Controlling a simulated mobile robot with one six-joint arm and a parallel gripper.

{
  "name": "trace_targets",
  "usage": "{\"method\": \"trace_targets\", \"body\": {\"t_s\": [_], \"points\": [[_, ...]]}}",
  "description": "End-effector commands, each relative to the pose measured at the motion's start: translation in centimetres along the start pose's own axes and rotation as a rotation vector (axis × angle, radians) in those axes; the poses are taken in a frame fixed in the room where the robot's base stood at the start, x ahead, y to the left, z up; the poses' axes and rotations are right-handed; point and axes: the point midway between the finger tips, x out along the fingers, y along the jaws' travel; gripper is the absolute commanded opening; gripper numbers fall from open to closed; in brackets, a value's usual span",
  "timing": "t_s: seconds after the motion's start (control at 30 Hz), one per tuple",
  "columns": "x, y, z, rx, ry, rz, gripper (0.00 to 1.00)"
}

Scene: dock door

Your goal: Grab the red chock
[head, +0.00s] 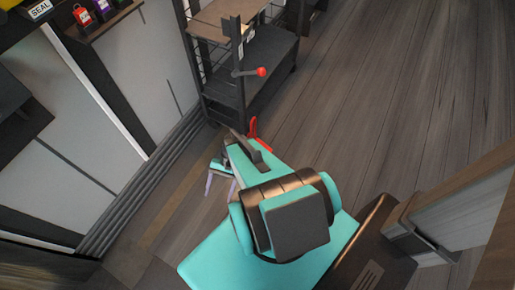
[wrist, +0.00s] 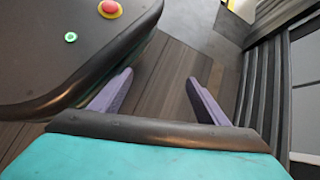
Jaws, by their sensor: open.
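A red object (head: 254,127), which looks like the red chock, stands on the floor near the foot of the dark rack in the head view. My arm hides part of it. My gripper (head: 221,188) is lower and to the left of it, apart from it, with its purple fingers pointing down the picture. In the wrist view my gripper (wrist: 160,76) is open, with two spread purple fingers and only bare floor between them. The red chock does not show in the wrist view.
A dark rack (head: 258,70) with a red-knobbed lever (head: 261,72) stands behind the red object. A ribbed dark strip (head: 150,175) runs along the white door panels (head: 60,125) at left. The wooden floor (head: 390,90) to the right is clear.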

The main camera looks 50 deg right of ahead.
Motion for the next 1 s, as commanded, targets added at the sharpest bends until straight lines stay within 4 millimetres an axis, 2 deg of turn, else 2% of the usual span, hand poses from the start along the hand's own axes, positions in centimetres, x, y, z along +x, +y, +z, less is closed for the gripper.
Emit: {"method": "trace_targets", "body": {"t_s": [0.03,0.33,0.57,0.77,1.0], "points": [[0.8,0.1,-2.4,0.042,-0.008,-0.046,0.69],[0.8,0.3,-10.4,0.268,-0.071,-0.324,0.69],[-0.3,1.6,-17.0,0.424,-0.125,-0.541,0.69],[-1.8,3.6,-22.8,0.544,-0.175,-0.736,0.69],[-4.0,7.6,-29.6,0.667,-0.238,-0.974,0.69]]}}
